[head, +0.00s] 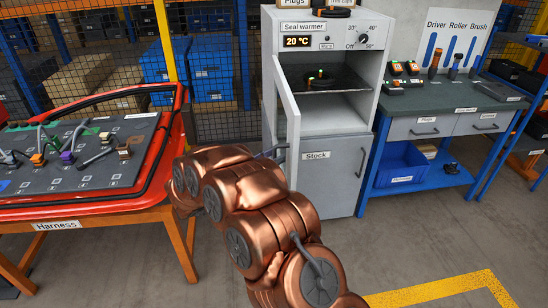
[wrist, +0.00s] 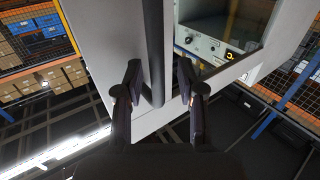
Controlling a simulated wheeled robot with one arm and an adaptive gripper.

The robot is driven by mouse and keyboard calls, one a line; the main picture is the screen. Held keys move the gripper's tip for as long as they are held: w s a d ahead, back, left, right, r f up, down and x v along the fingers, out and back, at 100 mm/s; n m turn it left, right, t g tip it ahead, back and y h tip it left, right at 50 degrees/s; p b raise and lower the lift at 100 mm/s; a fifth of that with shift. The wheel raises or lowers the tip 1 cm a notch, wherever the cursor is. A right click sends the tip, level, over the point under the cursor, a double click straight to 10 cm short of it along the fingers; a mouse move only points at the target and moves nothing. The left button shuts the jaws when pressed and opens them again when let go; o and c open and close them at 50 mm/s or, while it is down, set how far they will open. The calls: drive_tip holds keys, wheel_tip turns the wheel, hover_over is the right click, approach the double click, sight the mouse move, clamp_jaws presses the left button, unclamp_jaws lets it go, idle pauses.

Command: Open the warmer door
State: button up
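The seal warmer (head: 334,22) is a light grey cabinet at the back centre in the head view, its display reading 20 °C. My gripper (wrist: 160,82) is open, with one finger on each side of the handle's lower end and gaps visible. In the head view my copper-coloured arm hides most of the gripper.
A dark shelf (head: 345,82) inside the warmer holds a small ring-like item. The Stock cupboard (head: 335,175) is below. The red harness door panel (head: 160,165) on its wooden stand is at left. A workbench (head: 440,98) stands at right. Floor in front is clear.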

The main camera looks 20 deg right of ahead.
drive_tip(key=shift+a, duration=0.1)
drive_tip(key=v, duration=1.2)
